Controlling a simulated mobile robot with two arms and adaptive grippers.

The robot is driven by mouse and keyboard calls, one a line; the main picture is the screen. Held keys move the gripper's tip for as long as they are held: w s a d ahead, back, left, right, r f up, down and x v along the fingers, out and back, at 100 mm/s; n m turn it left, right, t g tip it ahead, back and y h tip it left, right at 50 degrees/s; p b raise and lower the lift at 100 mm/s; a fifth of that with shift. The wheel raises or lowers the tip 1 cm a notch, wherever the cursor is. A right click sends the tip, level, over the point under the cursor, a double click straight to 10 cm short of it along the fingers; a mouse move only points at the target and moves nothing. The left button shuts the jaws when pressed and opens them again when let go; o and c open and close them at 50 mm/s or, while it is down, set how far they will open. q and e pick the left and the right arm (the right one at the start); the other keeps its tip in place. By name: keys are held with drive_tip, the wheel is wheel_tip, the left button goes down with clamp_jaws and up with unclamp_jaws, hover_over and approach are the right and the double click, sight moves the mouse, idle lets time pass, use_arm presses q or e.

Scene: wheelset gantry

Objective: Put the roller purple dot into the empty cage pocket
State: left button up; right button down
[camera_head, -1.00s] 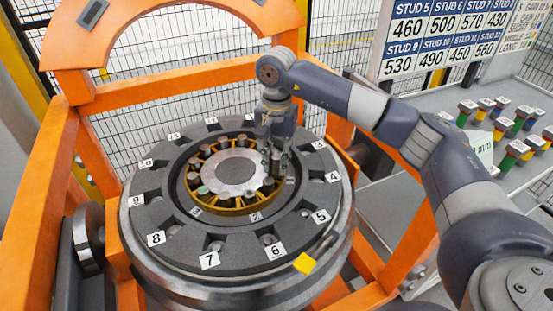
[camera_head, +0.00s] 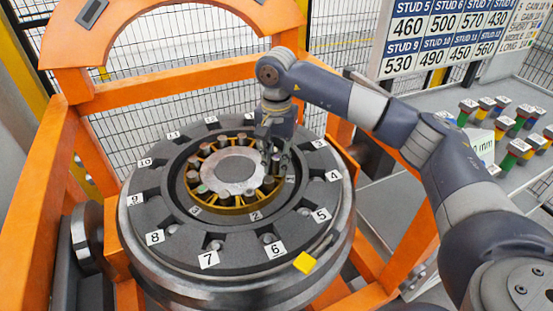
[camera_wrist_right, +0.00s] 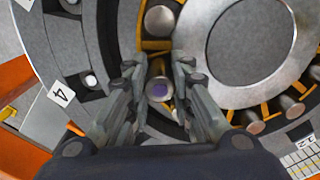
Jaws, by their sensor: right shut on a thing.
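The roller purple dot (camera_wrist_right: 158,90) is a grey cylinder with a purple mark on its end. In the right wrist view it sits between the two fingertips of my right gripper (camera_wrist_right: 160,88), which is shut on it. It is over the yellow cage (camera_wrist_right: 155,45), in the gap between two neighbouring rollers; how deep it sits cannot be told. In the head view the right gripper (camera_head: 275,160) points down at the right side of the cage (camera_head: 238,210), and its fingers hide most of the roller there. My left gripper is not in view.
Several other rollers stand in the cage around a grey hub plate (camera_head: 232,172). A dark numbered ring (camera_head: 185,232) surrounds it, with a yellow tag (camera_head: 306,263) at the front. Orange gantry beams (camera_head: 92,150) stand around. Coloured studs (camera_head: 515,147) stand on the right-hand table.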

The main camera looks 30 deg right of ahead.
sight(277, 157)
drive_tip(key=shift+f+b, duration=0.35)
drive_tip(key=shift+f, duration=0.15)
drive_tip(key=c, duration=1.3)
unclamp_jaws()
wheel_tip(277, 157, up, 12)
drive_tip(key=shift+s+f, duration=0.1)
